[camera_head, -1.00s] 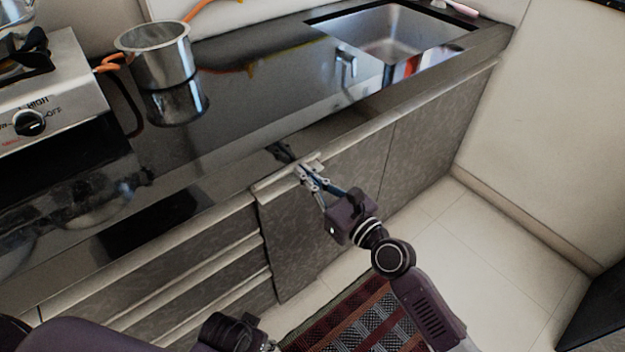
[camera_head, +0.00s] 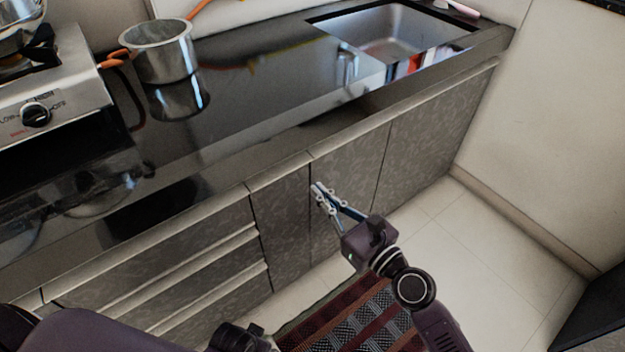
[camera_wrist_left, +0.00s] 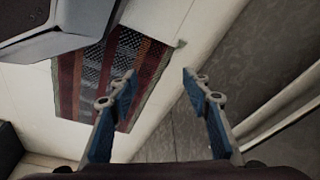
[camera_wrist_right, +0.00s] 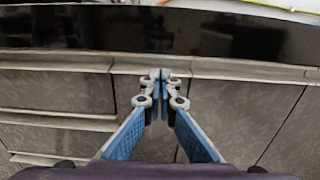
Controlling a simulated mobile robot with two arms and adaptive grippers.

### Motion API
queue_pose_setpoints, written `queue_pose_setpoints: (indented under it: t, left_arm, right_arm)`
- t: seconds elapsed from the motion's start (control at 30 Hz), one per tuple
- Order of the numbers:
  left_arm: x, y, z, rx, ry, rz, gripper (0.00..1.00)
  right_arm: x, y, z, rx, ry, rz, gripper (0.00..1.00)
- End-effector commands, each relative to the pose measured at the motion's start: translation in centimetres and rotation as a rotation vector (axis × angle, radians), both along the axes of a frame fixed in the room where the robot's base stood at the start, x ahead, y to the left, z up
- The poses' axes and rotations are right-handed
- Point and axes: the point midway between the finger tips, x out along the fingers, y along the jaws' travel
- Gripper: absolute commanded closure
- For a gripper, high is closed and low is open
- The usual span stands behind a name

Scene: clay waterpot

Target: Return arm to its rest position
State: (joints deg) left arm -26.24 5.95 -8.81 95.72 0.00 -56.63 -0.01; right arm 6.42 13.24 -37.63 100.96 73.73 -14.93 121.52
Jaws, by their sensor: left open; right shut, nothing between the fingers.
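My right gripper (camera_head: 317,190) is in the head view, in front of the grey cabinet doors (camera_head: 345,170) below the counter. Its blue-padded fingers meet at the tips with nothing between them, as the right wrist view (camera_wrist_right: 160,76) also shows. My left gripper (camera_wrist_left: 159,75) shows in the left wrist view with its fingers spread apart and empty, above the floor. Its fingertips are not clearly seen in the head view; only part of my left arm shows at the bottom edge.
A dark counter (camera_head: 270,110) holds a metal pot (camera_head: 160,55), with a stove (camera_head: 60,90) at left and a sink (camera_head: 395,35) at the back. Drawers (camera_head: 170,270) line the front. A striped rug (camera_head: 350,320) lies on the floor. Light floor at right is clear.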

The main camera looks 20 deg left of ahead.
Motion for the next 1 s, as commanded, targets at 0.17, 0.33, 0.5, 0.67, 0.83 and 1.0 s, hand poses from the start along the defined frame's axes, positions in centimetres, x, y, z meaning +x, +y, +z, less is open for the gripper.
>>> queue_pose_setpoints:
  t: [0.17, 0.33, 0.5, 0.67, 0.83, 1.0]
  left_arm:
    - [0.2, -0.1, 0.3, -0.002, -0.003, 0.000, 0.56]
    - [0.4, -0.2, 0.7, -0.002, -0.006, 0.001, 0.56]
    - [0.4, -0.2, 0.9, -0.002, -0.005, 0.001, 0.56]
    - [0.6, -0.2, 1.9, -0.003, -0.010, 0.002, 0.56]
    - [1.6, -0.3, 5.5, -0.005, -0.029, 0.005, 0.56]
    - [2.1, -0.3, 10.0, -0.006, -0.047, 0.008, 0.56]
  right_arm:
    - [-1.9, -2.6, -0.2, -0.002, 0.001, -0.001, 1.00]
    - [-2.8, -3.6, -0.1, 0.000, 0.001, 0.000, 1.00]
    - [-2.9, -3.8, 0.0, -0.001, 0.000, 0.000, 1.00]
    - [-4.1, -3.4, -0.2, -0.101, -0.095, 0.030, 1.00]
    - [-7.8, -3.4, -2.1, -0.471, -0.415, 0.140, 1.00]
    - [-11.1, -6.2, -6.1, -0.957, -0.767, 0.312, 1.00]
